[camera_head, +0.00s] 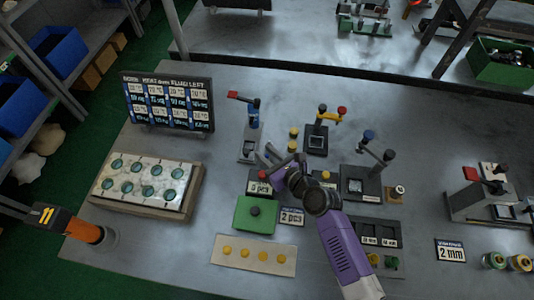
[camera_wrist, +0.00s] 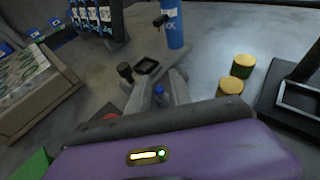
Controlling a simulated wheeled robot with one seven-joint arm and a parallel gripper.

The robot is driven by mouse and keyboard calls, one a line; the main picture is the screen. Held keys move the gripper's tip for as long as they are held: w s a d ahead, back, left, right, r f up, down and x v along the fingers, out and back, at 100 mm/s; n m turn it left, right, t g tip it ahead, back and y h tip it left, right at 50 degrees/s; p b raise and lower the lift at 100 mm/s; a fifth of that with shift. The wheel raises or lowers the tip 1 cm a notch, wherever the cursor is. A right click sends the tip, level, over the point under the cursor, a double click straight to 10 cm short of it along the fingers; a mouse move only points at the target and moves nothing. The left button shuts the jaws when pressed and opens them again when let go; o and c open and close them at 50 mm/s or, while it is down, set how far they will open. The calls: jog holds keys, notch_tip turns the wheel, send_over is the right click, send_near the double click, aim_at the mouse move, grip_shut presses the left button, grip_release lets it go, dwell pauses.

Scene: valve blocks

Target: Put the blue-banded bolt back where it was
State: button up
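My gripper (camera_head: 281,157) is over the middle of the table, with its two fingers apart. In the wrist view, the fingers (camera_wrist: 161,80) point away from the camera with a gap between them. A small blue-topped piece (camera_wrist: 158,91) shows in that gap, possibly the blue-banded bolt. Its lower part is hidden by my gripper body, and I see no clear contact with either finger. I cannot pick the bolt out in the head view. A light tray (camera_head: 146,206) with several round green places stands at the left. A pale strip (camera_head: 240,259) with several yellow knobs lies in front.
A blue cylinder fixture (camera_head: 253,118) stands just beyond my gripper. Yellow-topped pieces (camera_wrist: 243,60) stand to its right. Lever fixtures (camera_head: 362,185) stand at the right. A label board (camera_head: 170,103) stands at back left.

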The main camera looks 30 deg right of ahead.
jog(key=shift+s+a, duration=0.1)
jog(key=shift+a, duration=0.05)
jog(key=shift+r, duration=0.25)
jog(key=v, duration=1.2)
jog(key=shift+r+b, duration=0.3)
jog(key=s+n, duration=0.2)
jog(key=s+n+h, duration=0.1)
jog(key=s+n, duration=0.1)
jog(key=s+a+n, duration=0.1)
jog(key=s, duration=0.1)
jog(key=shift+s+f+n+h, duration=0.15)
jog(key=shift+f+n+h, duration=0.15)
jog(key=shift+f+n, duration=0.1)
jog(key=s+r+n, duration=0.7)
jog(key=s+n, duration=0.1)
jog(key=n, duration=0.6)
jog(key=s+r+n+t, duration=0.1)
jog(key=s+r+n, duration=0.6)
jog(key=n, duration=0.7)
jog(key=shift+s+a+r+t+h, duration=0.2)
jog(key=shift+s+a+t+h, duration=0.1)
jog(key=shift+s, duration=0.9)
